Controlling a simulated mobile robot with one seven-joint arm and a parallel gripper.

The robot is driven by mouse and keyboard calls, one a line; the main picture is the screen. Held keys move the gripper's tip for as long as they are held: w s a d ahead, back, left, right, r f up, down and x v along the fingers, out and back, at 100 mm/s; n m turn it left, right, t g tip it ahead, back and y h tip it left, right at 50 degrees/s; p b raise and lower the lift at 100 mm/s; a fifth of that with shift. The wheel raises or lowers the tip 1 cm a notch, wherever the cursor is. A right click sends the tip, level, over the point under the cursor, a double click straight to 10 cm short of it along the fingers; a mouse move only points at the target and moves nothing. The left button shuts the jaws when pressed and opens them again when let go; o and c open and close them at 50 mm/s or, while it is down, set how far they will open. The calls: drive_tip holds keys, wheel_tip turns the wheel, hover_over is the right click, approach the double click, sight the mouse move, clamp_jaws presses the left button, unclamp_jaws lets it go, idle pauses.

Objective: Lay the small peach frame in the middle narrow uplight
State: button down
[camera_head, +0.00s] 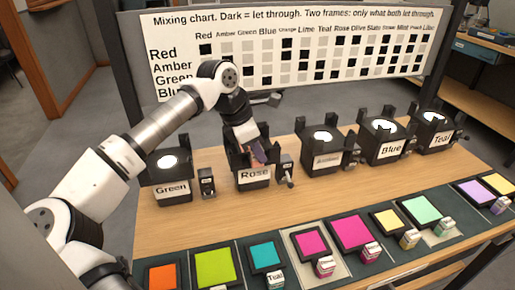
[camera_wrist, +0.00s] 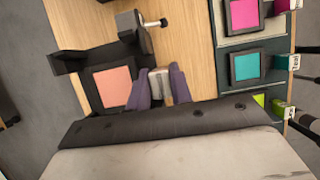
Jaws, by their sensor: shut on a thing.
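The small peach frame (camera_wrist: 113,86) shows in the wrist view, with a dark border around its peach sheet. My gripper (camera_wrist: 161,86) has its purple fingers shut on the frame's pale tab. In the head view my gripper (camera_head: 259,152) is over the black uplight labelled Rose (camera_head: 254,174), second from the left in the row. The frame lies at that uplight's top, between its dark posts (camera_wrist: 68,62). I cannot tell whether it rests on the uplight or is held just above. My arm and gripper mostly hide the frame in the head view.
Uplights labelled Green (camera_head: 171,184), Blue (camera_head: 386,150) and Teal (camera_head: 436,134) stand in the row. Another uplight (camera_head: 325,160) has an unreadable label. Small fader boxes (camera_head: 287,172) stand beside them. Coloured frames (camera_head: 311,243) lie along the front strip. Bare wood separates strip and uplights.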

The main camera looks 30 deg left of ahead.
drive_tip(key=c, duration=1.2)
unclamp_jaws()
drive_tip(key=shift+o, duration=0.2)
drive_tip(key=w+d+r+p+v, duration=0.1)
drive_tip(key=p+v, duration=0.4)
drive_tip(key=v, duration=1.5)
drive_tip(key=shift+w+d+p, duration=0.3)
drive_tip(key=shift+w+p, duration=0.05)
drive_tip(key=shift+w, duration=0.1)
drive_tip(key=shift+r, duration=0.1)
